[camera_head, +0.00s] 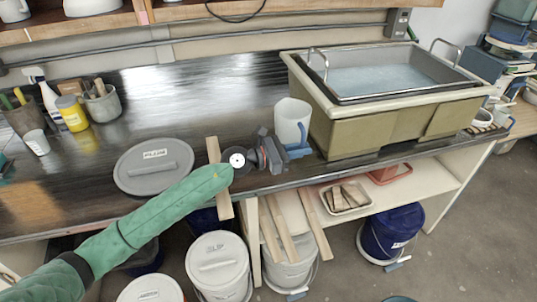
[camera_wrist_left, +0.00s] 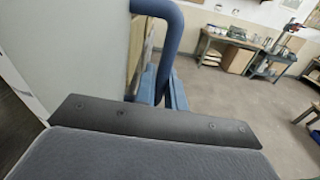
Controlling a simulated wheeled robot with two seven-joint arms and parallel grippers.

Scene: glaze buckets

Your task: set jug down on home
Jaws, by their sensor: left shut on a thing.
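The jug (camera_head: 291,121) is pale and upright, with a blue handle, at the front of the dark bench just left of the sink tub. My left gripper (camera_head: 288,151) is shut on its handle, at the jug's lower front. In the left wrist view the jug's pale wall (camera_wrist_left: 70,50) fills the left side, and the blue handle (camera_wrist_left: 178,50) stands beyond the gripper's dark finger. I cannot tell whether the jug's base touches the bench. No marked home spot can be made out; the jug and gripper may cover it. My right gripper is not in view.
The sink tub (camera_head: 400,125) stands close right of the jug. A grey lid (camera_head: 150,177) lies on the bench (camera_head: 200,95) at left. Wooden sticks (camera_head: 219,178) overhang the front edge. A yellow jar (camera_head: 72,114) and tool pots stand at far left. The bench behind the jug is clear.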

